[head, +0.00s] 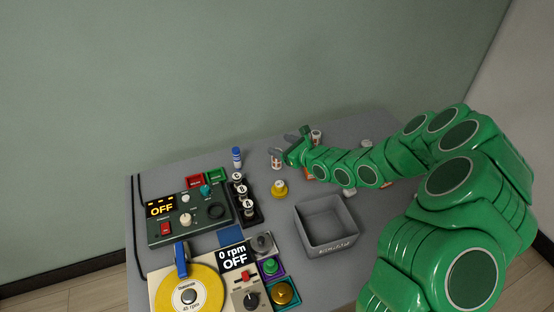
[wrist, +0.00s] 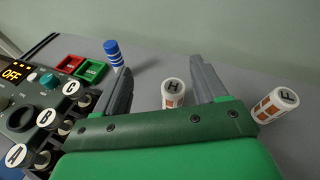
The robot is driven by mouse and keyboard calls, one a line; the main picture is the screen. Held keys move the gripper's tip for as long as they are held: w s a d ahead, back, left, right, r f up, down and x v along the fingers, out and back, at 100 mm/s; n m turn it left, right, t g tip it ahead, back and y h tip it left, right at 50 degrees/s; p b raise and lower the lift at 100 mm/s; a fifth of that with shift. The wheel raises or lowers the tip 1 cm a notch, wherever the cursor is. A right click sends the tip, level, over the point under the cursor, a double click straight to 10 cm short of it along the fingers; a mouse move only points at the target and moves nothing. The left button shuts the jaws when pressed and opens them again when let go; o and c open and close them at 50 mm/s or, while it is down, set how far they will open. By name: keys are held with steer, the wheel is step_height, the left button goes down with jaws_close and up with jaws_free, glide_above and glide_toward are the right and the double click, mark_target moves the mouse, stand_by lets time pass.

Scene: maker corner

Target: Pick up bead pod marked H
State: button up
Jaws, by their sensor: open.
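The bead pod marked H (wrist: 173,92) is a white cylinder with orange patches and an H on its lid. In the wrist view it stands between the two grey fingers of my gripper (wrist: 160,78), nearer the right finger, which it does not clearly touch. My gripper is open and empty. In the head view my gripper (head: 294,144) is at the back of the table, and a white-and-orange pod (head: 276,160), apparently H, shows just left of it. Its lid letter is unreadable there.
A blue-and-white bottle (wrist: 114,53) stands beyond the left finger. A rack with lettered pods A, B and C (wrist: 45,128) is at left. A grey open box (head: 328,222) and yellow knobbed piece (head: 280,189) stand nearer the front.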

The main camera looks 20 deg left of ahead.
steer(key=f+m, duration=0.1)
steer(key=f, duration=0.1)
steer(key=w+d+f+m+h, duration=0.1)
steer(key=f, duration=0.2)
steer(key=f+h, duration=0.1)
steer(key=f, duration=0.2)
steer(key=shift+w+d+f+m+t, duration=0.2)
steer(key=shift+w+d+m+t, duration=0.15)
steer(key=shift+m+t, duration=0.05)
steer(key=shift+x, duration=1)
steer(key=x, duration=0.4)
steer(key=shift+s+a+r, duration=0.15)
steer(key=shift+s+a, duration=0.1)
steer(key=shift+s, duration=0.1)
steer(key=shift+x, duration=0.8)
steer(key=c, duration=1.1)
steer(key=shift+o, duration=0.2)
steer(key=shift+r, duration=0.1)
